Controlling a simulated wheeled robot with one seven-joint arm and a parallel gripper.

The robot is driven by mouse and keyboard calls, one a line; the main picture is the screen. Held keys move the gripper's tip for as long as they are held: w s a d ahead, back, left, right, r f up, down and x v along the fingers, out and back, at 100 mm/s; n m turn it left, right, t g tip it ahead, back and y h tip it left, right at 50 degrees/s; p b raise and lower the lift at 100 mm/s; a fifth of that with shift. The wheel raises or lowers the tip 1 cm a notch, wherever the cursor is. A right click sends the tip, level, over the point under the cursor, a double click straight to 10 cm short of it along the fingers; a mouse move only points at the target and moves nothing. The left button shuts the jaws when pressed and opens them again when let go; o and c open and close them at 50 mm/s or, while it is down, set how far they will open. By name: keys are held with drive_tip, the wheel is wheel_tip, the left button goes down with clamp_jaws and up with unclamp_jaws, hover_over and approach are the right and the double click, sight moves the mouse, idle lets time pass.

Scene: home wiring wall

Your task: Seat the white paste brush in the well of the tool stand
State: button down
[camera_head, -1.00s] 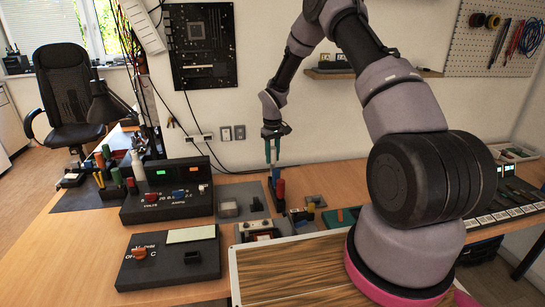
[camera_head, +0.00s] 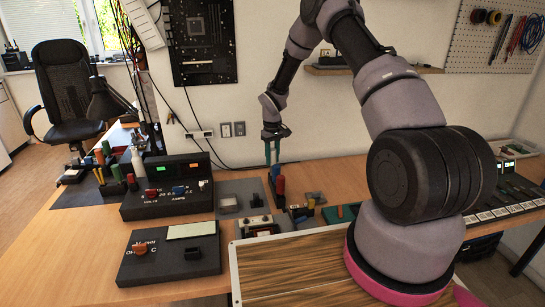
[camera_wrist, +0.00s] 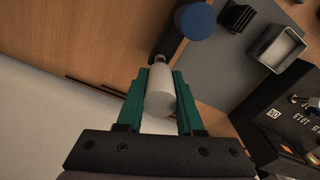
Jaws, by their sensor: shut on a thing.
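My gripper (camera_head: 272,153) has green fingers pointing down above the grey mat at the back of the bench. In the wrist view its fingers (camera_wrist: 158,98) are shut on the white paste brush (camera_wrist: 161,92), a pale cylinder between them. The brush's far end is by the dark tool stand (camera_wrist: 171,45); whether it is inside a well I cannot tell. In the head view the stand (camera_head: 277,203) is just below the fingers, with blue and red handles in it.
A blue-topped handle (camera_wrist: 195,20) stands close beside the brush. The meter box (camera_head: 166,200) is left of the stand, and a small grey open box (camera_head: 228,203) lies between them. Small parts and a wooden board (camera_head: 310,265) are to the right and front.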

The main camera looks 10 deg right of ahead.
sight(272, 163)
drive_tip(key=shift+f, duration=1.6)
drive_tip(key=shift+c, duration=2.3)
unclamp_jaws()
wheel_tip(272, 163, up, 11)
drive_tip(key=shift+f, duration=0.1)
